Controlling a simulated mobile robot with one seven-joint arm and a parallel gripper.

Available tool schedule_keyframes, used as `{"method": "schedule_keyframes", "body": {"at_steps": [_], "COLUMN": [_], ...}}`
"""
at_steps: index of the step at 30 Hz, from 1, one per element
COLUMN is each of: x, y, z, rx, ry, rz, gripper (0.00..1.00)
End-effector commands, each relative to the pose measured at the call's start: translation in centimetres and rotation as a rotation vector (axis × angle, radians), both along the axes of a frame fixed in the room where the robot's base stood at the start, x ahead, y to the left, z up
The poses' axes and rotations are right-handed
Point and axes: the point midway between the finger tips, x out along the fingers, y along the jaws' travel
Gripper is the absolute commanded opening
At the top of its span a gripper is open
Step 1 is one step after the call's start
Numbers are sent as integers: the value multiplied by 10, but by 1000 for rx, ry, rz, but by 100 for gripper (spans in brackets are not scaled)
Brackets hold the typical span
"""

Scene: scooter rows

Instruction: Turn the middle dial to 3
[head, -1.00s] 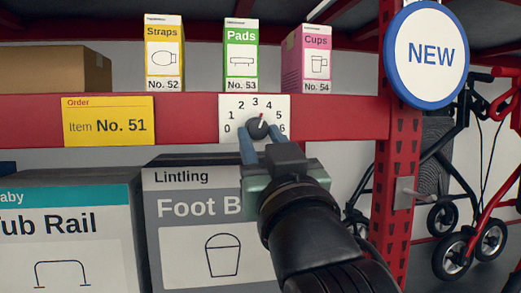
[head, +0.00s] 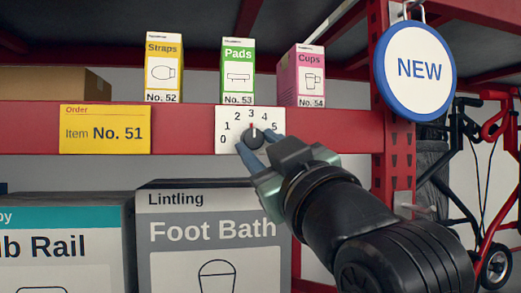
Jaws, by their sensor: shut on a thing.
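A white dial plate (head: 229,113) with numbers around it is fixed to the red shelf beam. A dark round knob (head: 255,138) sits on it, and its red pointer line points almost straight up, at about 3. It is the only dial in view. My gripper (head: 253,145) reaches in from the lower right and is shut on the knob, with a blue finger showing at its lower left. The other finger is mostly hidden, and the gripper covers the plate's lower right, including the 6.
Yellow Straps (head: 163,68), green Pads (head: 238,71) and pink Cups (head: 307,76) boxes stand above the beam. A yellow order label (head: 105,129) is left of the dial. A Foot Bath box (head: 212,232) is below. A round NEW sign (head: 419,69) hangs at right.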

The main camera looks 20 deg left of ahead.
Motion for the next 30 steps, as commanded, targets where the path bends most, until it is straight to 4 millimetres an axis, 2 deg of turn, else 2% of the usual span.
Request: {"method": "schedule_keyframes", "body": {"at_steps": [5,6,10,22,26,30], "x": [0,0,0,-4,-17,-39], "y": [0,0,0,-5,-18,-40], "z": [0,0,0,-4,-14,-25], "rx": [0,0,0,1,2,2], "ry": [1,1,1,1,0,-1], "rz": [0,0,0,-2,-2,-5], "gripper": [0,44,68,69,69,69]}}
